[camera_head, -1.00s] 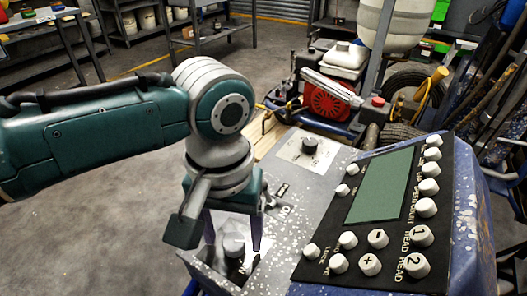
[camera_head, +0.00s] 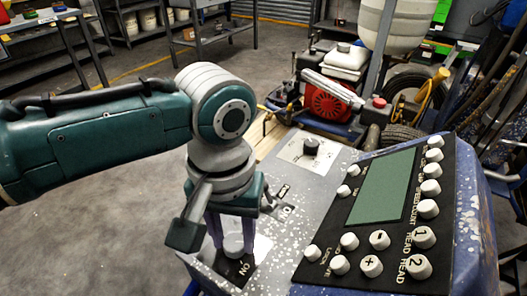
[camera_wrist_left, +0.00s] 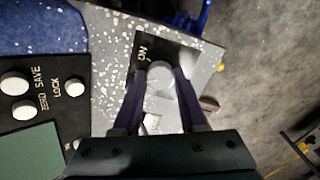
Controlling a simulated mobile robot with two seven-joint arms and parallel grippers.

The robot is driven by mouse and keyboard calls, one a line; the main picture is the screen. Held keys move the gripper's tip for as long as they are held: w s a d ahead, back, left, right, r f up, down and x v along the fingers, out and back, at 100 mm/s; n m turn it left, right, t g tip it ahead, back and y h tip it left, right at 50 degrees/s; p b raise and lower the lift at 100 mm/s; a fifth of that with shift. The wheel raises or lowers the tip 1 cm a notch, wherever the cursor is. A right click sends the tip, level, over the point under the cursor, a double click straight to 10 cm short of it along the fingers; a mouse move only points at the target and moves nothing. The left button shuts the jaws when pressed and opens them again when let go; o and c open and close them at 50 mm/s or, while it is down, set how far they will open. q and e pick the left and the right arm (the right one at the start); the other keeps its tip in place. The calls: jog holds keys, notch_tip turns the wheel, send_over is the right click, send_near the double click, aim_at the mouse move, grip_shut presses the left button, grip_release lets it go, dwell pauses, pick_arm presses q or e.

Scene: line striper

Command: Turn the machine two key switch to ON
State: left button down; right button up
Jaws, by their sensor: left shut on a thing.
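A pale round switch knob (camera_head: 233,238) sits on a black plate marked ON at the near left of the machine's speckled panel. My left gripper (camera_head: 231,242) points down over it and is shut on the knob, one finger on each side. In the left wrist view the knob (camera_wrist_left: 160,76) shows between the two purple fingertips (camera_wrist_left: 159,84). A second small switch (camera_head: 268,201), with its own ON label, is just behind the gripper and partly hidden by it. My right gripper is not in view.
A control panel (camera_head: 339,247) with white buttons and a green screen (camera_head: 381,187) lies to the right. A dark knob on a pale plate (camera_head: 310,149) is farther back. A red engine (camera_head: 328,103) stands behind the panel. Open grey floor (camera_head: 90,235) lies left.

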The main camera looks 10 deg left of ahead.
pick_arm(q)
jog(key=shift+m, duration=0.3)
jog(key=shift+r+m+p, duration=0.15)
jog(key=shift+m+p, duration=0.5)
jog(key=shift+m, duration=0.15)
jog(key=m+p, duration=0.1)
jog(key=m, duration=0.1)
jog(key=shift+m, duration=0.4)
jog(key=m, duration=0.3)
jog(key=shift+m, duration=0.3)
jog(key=shift+m+p, duration=0.45)
jog(key=shift+m, duration=1.15)
jog(key=shift+c, duration=2.2)
grip_release()
